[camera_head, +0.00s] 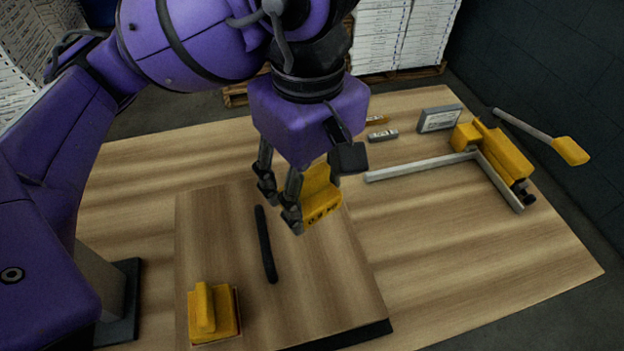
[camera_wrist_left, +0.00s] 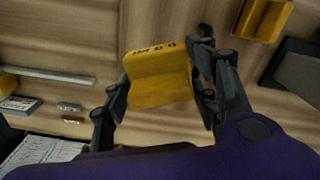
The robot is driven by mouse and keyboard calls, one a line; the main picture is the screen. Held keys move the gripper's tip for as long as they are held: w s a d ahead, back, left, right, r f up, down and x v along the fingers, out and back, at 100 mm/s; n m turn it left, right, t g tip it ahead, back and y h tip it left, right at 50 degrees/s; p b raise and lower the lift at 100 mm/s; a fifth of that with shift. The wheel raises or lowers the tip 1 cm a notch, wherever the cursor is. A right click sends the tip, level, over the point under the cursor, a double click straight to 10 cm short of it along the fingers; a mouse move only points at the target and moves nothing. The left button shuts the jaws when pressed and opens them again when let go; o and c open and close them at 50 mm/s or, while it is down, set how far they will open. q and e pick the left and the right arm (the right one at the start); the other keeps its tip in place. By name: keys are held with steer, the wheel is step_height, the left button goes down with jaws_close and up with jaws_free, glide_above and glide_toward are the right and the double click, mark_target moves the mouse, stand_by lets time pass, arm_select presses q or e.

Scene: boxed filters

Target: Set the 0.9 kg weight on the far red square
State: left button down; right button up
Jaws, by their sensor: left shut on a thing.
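The yellow 0.9 kg weight (camera_head: 322,200) is between the fingers of my left gripper (camera_head: 293,208), above the wooden board (camera_head: 225,230). Its label shows in the head view, and the weight also shows in the left wrist view (camera_wrist_left: 158,82) between the two fingers (camera_wrist_left: 163,95). The left gripper is shut on it. A second yellow weight (camera_head: 213,312) stands near the board's front left, with a thin red edge under it; it shows in the left wrist view (camera_wrist_left: 262,18) too. No bare red square is visible; the gripper and held weight hide part of the board. My right gripper is not in view.
A dark bar (camera_head: 265,245) lies across the middle of the board. On the table's right are a grey rail (camera_head: 420,166), a yellow device (camera_head: 495,155) with a long handle, and a grey box (camera_head: 439,118). The right front of the table (camera_head: 480,260) is clear.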

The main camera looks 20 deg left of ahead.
mark_target(308, 169)
arm_select(q)
steer(key=w, duration=0.1)
steer(key=w+a+f, duration=0.1)
steer(key=w, duration=0.1)
steer(key=shift+w+a+f, duration=0.15)
steer(key=shift+w+a, duration=0.1)
steer(key=shift+w, duration=0.15)
steer(key=w+f, duration=0.1)
steer(key=w+a+f, duration=0.1)
steer(key=w+f, duration=0.2)
steer(key=f, duration=0.1)
steer(key=shift+w+a+f, duration=0.2)
steer(key=shift+w+a, duration=0.1)
steer(key=shift+w+a+f, duration=0.1)
steer(key=shift+w+f, duration=0.05)
steer(key=shift+f, duration=0.8)
steer(key=shift+w+f, duration=0.15)
steer(key=shift+f, duration=0.8)
steer(key=shift+f, duration=0.2)
steer(key=c, duration=0.7)
jaws_free()
step_height(308, 169, up, 12)
steer(key=shift+r, duration=0.15)
